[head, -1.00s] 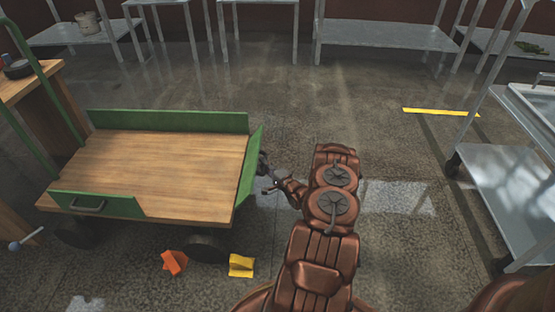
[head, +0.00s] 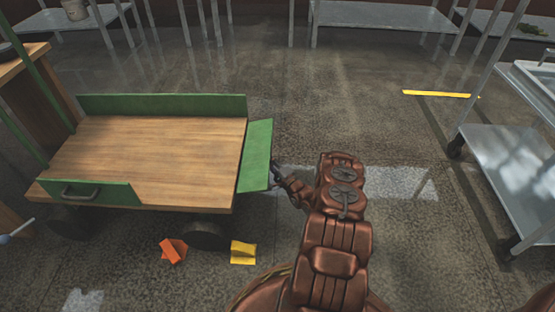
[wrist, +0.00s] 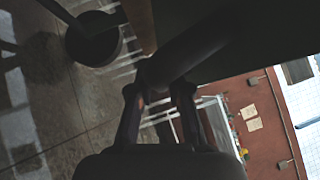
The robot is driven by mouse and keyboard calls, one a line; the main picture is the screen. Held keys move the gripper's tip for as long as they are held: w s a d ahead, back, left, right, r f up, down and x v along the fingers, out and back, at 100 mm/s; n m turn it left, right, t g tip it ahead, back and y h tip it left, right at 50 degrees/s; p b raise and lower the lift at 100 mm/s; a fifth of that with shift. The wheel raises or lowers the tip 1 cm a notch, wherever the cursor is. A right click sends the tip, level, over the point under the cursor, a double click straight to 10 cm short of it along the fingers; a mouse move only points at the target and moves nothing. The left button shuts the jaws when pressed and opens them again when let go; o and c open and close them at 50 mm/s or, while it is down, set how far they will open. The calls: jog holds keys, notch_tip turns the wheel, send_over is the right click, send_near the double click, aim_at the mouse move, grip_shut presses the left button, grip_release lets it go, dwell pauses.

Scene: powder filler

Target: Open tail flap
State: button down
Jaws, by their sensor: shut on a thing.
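The green tail flap (head: 257,155) is at the right end of the flatbed cart (head: 150,155). It leans outward, away from the wooden deck, with its broad inner face showing in the head view. My gripper (head: 277,172) is at the flap's outer right side, low near its edge. In the wrist view my gripper (wrist: 158,85) is shut on a dark rounded handle (wrist: 195,45), which passes between the fingers. The handle is mostly hidden in the head view.
An orange wedge (head: 173,251) and a yellow wedge (head: 243,252) lie on the floor near the cart's wheel (head: 208,234). A metal trolley (head: 515,170) stands at the right. Floor between my arm and the trolley is clear, with a yellow strip (head: 437,94) farther back.

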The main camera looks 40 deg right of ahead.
jog(key=shift+f, duration=0.2)
dwell(0.3)
jog(key=c, duration=1.1)
grip_release()
jog(key=v, duration=1.2)
jog(key=shift+a, duration=0.1)
